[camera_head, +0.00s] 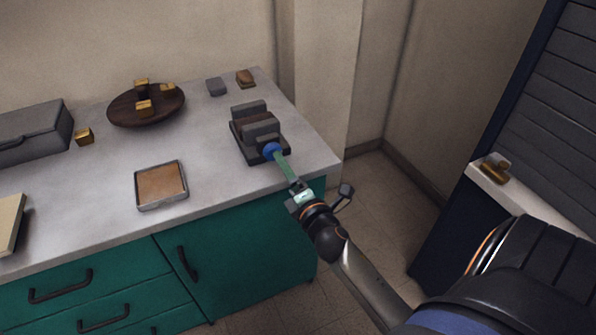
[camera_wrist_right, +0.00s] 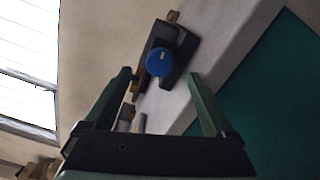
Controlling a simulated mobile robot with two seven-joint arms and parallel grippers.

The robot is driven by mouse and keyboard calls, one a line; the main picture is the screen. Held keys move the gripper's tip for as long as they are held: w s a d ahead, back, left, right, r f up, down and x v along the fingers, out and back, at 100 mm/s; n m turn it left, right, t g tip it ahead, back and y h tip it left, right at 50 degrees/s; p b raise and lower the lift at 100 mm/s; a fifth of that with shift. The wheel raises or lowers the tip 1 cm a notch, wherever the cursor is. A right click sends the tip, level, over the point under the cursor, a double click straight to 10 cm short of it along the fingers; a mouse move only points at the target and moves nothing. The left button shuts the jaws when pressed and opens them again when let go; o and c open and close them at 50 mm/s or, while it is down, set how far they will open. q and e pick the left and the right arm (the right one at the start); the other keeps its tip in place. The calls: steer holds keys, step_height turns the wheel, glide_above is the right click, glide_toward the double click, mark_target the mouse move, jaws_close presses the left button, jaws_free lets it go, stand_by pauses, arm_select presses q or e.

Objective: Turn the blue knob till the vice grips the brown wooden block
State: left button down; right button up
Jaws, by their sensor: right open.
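The dark grey vice (camera_head: 247,150) stands near the right end of the grey worktop. The brown wooden block (camera_head: 252,118) is between its two jaws, mostly hidden by the front jaw; I cannot tell whether there is a gap. The blue knob (camera_head: 271,151) is on the vice's near side. My right gripper (camera_head: 280,160) has its green fingers pointing at the knob. In the right wrist view the knob (camera_wrist_right: 161,62) appears between and just beyond the open fingertips (camera_wrist_right: 160,76); touching cannot be told. My left gripper is not in view.
A round dark wooden tray (camera_head: 124,113) with several brass pieces stands at the back. A square brown-topped tray (camera_head: 183,177) lies left of the vice. Small grey (camera_head: 216,86) and brown (camera_head: 245,78) blocks sit behind it. A grey case (camera_head: 35,132) is at far left.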

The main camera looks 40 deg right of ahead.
arm_select(q)
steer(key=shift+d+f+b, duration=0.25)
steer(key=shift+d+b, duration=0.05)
steer(key=shift+b, duration=0.05)
arm_select(e)
steer(key=v, duration=0.7)
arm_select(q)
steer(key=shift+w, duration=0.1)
